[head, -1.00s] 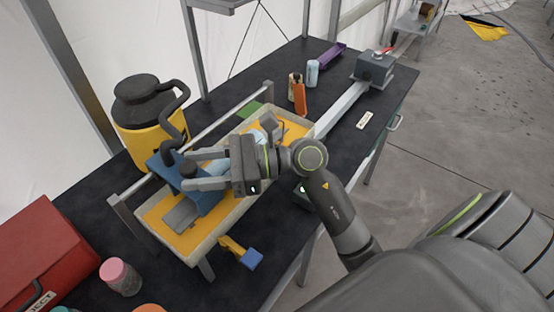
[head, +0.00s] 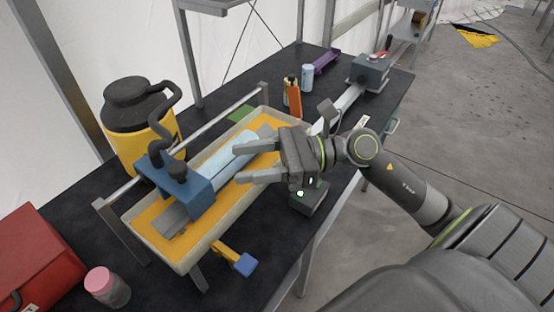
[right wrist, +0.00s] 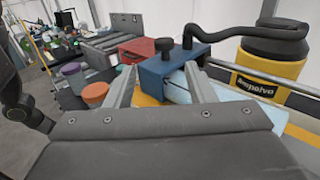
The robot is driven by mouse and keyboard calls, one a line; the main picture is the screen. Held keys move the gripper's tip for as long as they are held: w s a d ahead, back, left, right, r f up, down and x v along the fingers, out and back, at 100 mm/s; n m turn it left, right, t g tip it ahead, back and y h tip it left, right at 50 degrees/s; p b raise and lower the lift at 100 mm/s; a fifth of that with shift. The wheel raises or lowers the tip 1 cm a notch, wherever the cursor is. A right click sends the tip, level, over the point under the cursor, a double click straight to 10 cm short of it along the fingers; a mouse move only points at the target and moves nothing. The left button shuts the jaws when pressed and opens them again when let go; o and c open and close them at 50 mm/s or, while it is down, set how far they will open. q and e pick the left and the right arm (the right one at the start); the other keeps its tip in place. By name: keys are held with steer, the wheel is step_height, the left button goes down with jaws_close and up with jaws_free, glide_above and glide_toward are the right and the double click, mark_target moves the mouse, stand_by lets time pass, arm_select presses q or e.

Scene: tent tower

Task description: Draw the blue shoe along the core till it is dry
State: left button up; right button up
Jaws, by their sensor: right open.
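The blue shoe (head: 192,196) is a block with a black knob on top, straddling the core near the tray's near end. The core (head: 228,156) is a pale blue bar lying along the cream tray (head: 216,231) with an orange floor. My right gripper (head: 242,157) is open and empty, its fingers reaching over the core on the far side of the shoe, apart from it. In the right wrist view the shoe (right wrist: 168,76) shows beyond the open fingertips, and the core (right wrist: 240,107) runs off to the right. My left gripper is out of view.
A metal rail (head: 200,135) runs along the tray's far side. A blue-and-yellow clamp (head: 236,259) sits at its front. A red box (head: 35,255) is at left.

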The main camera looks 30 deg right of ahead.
steer(key=b+v, duration=0.1)
steer(key=v, duration=0.3)
steer(key=shift+d, duration=0.2)
stand_by(1.6)
